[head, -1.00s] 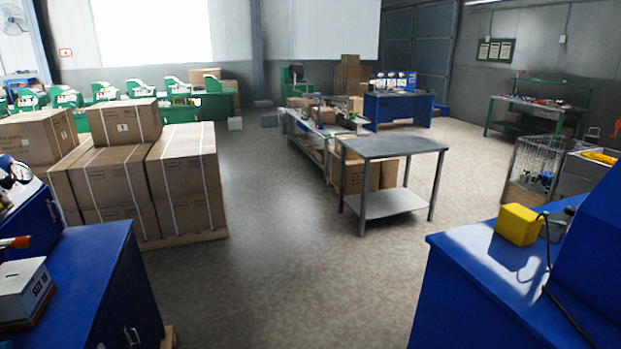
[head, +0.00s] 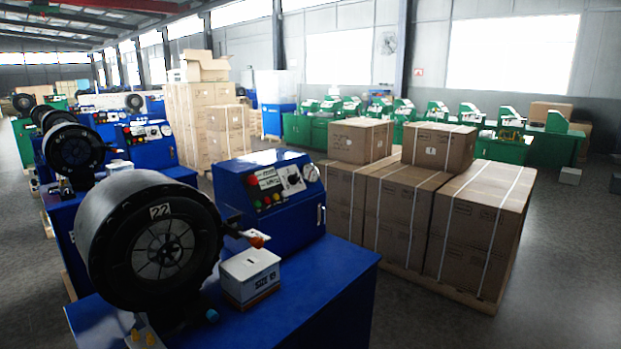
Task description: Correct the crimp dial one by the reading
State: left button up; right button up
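A blue crimper with a black round head (head: 150,240) marked 22 stands close at the lower left. Its blue control box (head: 270,205) carries red, green and yellow buttons, a white dial plate (head: 292,180) with a dark knob, and a round gauge (head: 311,173). The dial setting and gauge reading are too small to read. A white box (head: 249,275) with a size label sits on the blue bench top (head: 310,300) beside the head. Neither of my grippers shows in the head view.
Strapped cartons (head: 475,225) on a pallet stand right of the crimper. More blue crimpers (head: 75,148) line up behind it at the left. Green machines (head: 400,120) stand along the back. The floor at the lower right (head: 560,250) is clear.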

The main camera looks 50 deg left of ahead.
aim_at(293, 180)
jog(key=i+u, duration=0.1)
jog(key=i, duration=1.6)
jog(key=i+l+u, duration=0.15)
jog(key=i, duration=0.25)
jog(key=i+u, duration=0.15)
jog(key=i, duration=0.2)
jog(key=i+l+u, duration=0.15)
jog(key=i, duration=0.25)
jog(key=u, duration=1.8)
